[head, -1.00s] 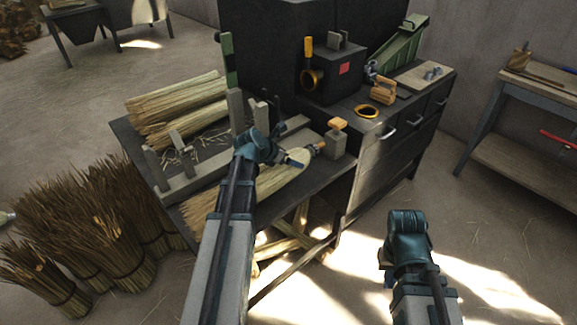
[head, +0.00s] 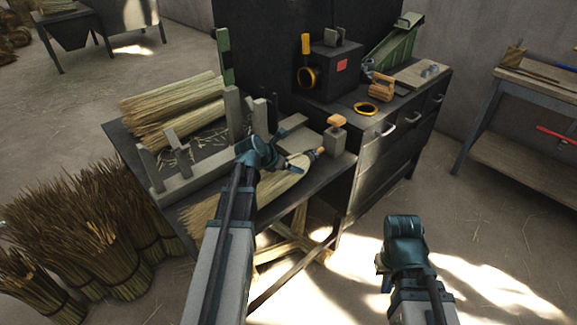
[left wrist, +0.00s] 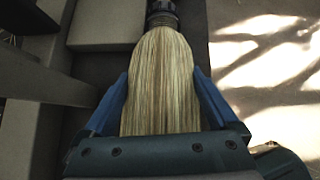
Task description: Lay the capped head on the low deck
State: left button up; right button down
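The capped head (head: 295,170) is a pale straw bundle with a dark cap at its far right end. It lies along the front of the bench's low deck (head: 345,163), partly behind my left arm; I cannot tell whether it touches the deck. In the left wrist view the straw (left wrist: 163,85) runs between the blue fingers of my left gripper (left wrist: 162,95), which press close on both sides, with the dark cap beyond them. The left gripper also shows in the head view (head: 280,165). My right gripper (head: 393,258) hangs over the floor, clear of the bench; its fingers are mostly hidden.
Straw bundles (head: 170,110) lie at the back of the bench, by grey upright posts (head: 233,115). A grey block with an orange top (head: 336,133) stands by the cap. A dark cabinet (head: 385,150) adjoins on the right. Standing straw sheaves (head: 105,235) fill the floor at left.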

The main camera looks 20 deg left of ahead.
aim_at(271, 175)
pick_arm(q)
jog(key=shift+o, duration=0.4)
jog(key=shift+r, duration=0.15)
jog(key=p+v, duration=0.8)
jog(key=v, duration=0.3)
jog(key=shift+s+a+r+p, duration=0.15)
jog(key=shift+s+r+p, duration=0.2)
jog(key=shift+p, duration=0.1)
